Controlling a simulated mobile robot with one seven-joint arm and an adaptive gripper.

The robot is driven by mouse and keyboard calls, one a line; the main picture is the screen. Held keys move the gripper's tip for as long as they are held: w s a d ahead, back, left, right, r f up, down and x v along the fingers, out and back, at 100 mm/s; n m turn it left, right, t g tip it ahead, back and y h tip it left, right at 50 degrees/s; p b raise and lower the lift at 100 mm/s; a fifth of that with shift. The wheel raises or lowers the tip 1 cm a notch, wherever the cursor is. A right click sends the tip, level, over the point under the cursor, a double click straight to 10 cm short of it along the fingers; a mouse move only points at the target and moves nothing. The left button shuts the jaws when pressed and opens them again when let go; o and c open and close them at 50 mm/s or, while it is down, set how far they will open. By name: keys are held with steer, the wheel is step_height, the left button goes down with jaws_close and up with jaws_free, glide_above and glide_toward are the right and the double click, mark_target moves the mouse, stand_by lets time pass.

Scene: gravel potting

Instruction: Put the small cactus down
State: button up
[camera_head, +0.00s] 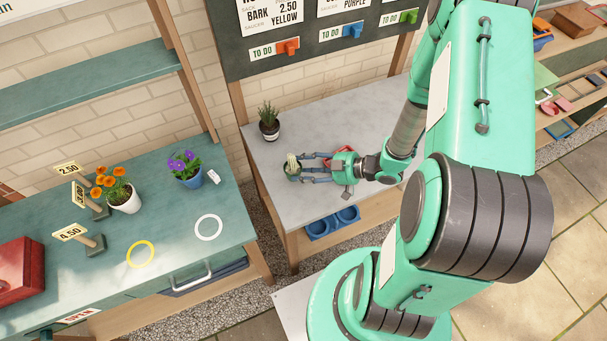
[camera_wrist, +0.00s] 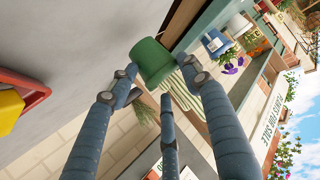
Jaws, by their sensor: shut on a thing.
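The small cactus (camera_head: 292,161) is pale green and ribbed, in a dark green pot (camera_head: 294,177), over the left part of the grey bench (camera_head: 350,120). My gripper (camera_head: 303,169) reaches in from the right, with its blue-grey fingers shut around the pot. In the wrist view, the green pot (camera_wrist: 151,62) sits between the fingers, and the striped cactus (camera_wrist: 186,98) is partly hidden behind them. The pot looks upright in the head view. I cannot tell whether its base touches the bench.
A red tray (camera_wrist: 22,90) with a yellow thing lies near my gripper. The green table (camera_head: 175,225) at left holds flowers, price signs, a yellow ring (camera_head: 129,254) and a white ring (camera_head: 197,229).

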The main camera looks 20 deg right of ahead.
steer(key=shift+f+b, duration=0.6)
steer(key=shift+f, duration=1.15)
steer(key=shift+f, duration=0.1)
steer(key=o, duration=1.3)
steer(key=shift+o, duration=0.2)
steer(key=p+v, duration=0.2)
steer(key=v, duration=1)
steer(key=shift+p, duration=0.35)
steer(key=shift+w, duration=0.1)
